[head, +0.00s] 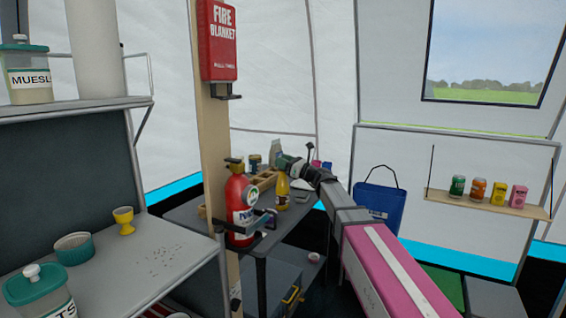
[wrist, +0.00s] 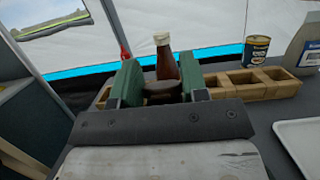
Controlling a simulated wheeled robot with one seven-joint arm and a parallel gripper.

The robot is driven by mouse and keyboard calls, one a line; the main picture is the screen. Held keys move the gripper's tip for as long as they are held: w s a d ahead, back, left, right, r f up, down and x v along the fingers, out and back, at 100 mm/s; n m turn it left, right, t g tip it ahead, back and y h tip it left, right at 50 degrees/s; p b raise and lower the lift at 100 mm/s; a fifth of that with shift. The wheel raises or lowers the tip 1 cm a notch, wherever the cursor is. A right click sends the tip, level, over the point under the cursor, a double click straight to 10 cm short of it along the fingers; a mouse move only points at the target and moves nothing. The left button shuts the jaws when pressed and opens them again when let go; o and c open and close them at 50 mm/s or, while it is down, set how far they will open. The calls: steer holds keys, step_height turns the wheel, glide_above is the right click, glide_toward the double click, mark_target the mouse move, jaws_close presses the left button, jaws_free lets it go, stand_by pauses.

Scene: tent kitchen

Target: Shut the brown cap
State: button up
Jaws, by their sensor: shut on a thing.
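My gripper (wrist: 161,86) has green fingers shut on a dark brown piece (wrist: 163,92), which looks like the brown cap. The fingers and gripper body hide its lower part, so I cannot tell how far the cap is closed. A red-brown bottle (wrist: 166,66) with a pale top stands upright just beyond it in the wrist view. In the head view my gripper (head: 284,161) is over the far table, just above a yellow bottle (head: 282,190) with a dark top. My gripper partly hides what lies behind it there.
A wooden compartment box (wrist: 235,84) lies across the table beyond the fingers. A dark labelled tin (wrist: 256,50) and a grey container (wrist: 304,48) stand behind it. A white tray (wrist: 302,145) is at right. A red extinguisher (head: 240,205) stands by the post at the near table edge.

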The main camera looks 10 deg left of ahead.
steer(key=o, duration=0.9)
steer(key=shift+d, duration=0.1)
steer(key=v, duration=1)
steer(key=shift+s+d+f, duration=0.15)
steer(key=shift+d, duration=0.15)
